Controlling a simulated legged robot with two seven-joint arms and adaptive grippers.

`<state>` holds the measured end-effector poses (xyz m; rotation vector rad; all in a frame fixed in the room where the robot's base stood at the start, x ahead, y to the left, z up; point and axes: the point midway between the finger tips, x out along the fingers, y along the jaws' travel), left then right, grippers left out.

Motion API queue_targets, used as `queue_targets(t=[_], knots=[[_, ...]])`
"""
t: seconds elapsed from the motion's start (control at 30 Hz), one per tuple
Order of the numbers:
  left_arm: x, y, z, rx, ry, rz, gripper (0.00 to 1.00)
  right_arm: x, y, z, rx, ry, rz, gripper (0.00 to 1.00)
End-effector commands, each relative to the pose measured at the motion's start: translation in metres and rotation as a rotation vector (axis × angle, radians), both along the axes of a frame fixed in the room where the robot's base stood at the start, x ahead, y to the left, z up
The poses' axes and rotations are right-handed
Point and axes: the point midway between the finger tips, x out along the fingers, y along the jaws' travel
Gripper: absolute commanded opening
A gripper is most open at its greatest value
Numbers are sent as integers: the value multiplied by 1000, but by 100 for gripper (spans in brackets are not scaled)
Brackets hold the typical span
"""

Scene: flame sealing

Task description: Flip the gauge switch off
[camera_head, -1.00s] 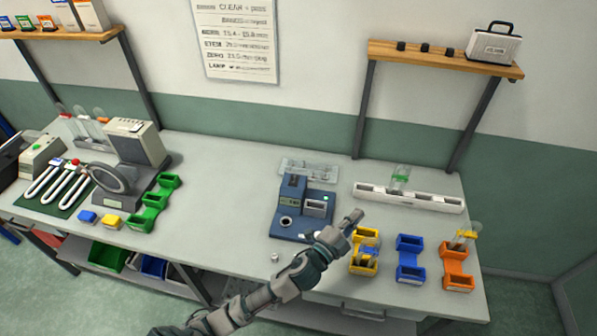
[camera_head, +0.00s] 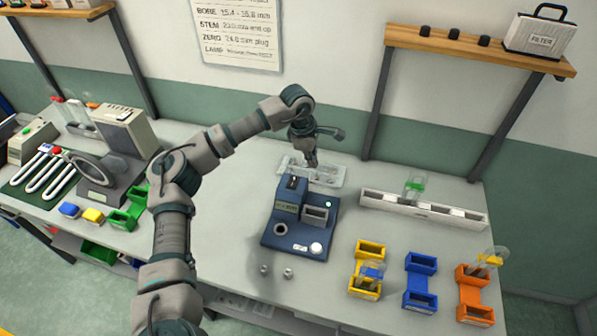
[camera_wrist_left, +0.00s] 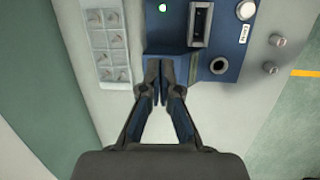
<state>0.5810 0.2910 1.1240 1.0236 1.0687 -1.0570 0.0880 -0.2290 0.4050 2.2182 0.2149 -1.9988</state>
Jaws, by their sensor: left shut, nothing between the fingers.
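The blue gauge (camera_head: 290,236) stands on the bench, with a raised display block, a grey slot, a round hole and a lit green lamp (camera_head: 328,204). A small black-and-white part (camera_head: 292,182) on top of the block may be the switch; its position is too small to tell. My left gripper (camera_head: 311,165) points down just behind the block. In the left wrist view, its shut, empty fingers (camera_wrist_left: 160,77) are at the edge of the gauge (camera_wrist_left: 228,50); whether they touch is unclear. No switch is clear there. My right gripper is not in view.
A clear tray (camera_head: 325,176) lies behind the gauge. Two small metal pieces (camera_head: 277,270) lie in front. A white rack (camera_head: 425,208) is behind yellow (camera_head: 369,248), blue (camera_head: 420,264) and orange (camera_head: 474,283) bins at right. A ring-shaped device (camera_head: 98,172) stands at left.

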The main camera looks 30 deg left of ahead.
Motion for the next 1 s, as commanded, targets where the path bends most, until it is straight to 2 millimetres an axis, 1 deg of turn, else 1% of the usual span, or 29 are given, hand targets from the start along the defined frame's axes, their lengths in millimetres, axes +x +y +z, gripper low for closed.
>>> queue_targets(t=[0.03, 0.1, 0.2, 0.23, 0.3, 0.53, 0.67, 0.77, 0.87, 1.0], knots=[[-2, 22, 8, 55, 5, 23, 0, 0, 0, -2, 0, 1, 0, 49], [-5, 44, 18, 113, 19, 45, 0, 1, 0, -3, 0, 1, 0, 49], [-9, 62, 26, 160, 33, 64, 0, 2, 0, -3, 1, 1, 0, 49], [-10, 65, 27, 167, 36, 68, 0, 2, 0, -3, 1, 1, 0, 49], [-10, 67, 28, 176, 39, 71, 0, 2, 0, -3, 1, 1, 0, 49], [-10, 66, 28, 174, 40, 71, 0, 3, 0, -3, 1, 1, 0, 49], [-10, 67, 24, 173, 41, 70, 0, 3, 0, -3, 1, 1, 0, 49], [-9, 68, 13, 174, 42, 70, 0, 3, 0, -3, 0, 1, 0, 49], [-7, 68, -5, 173, 43, 70, 0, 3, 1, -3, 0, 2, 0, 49], [-3, 69, -35, 173, 43, 69, 0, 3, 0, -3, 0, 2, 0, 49]])
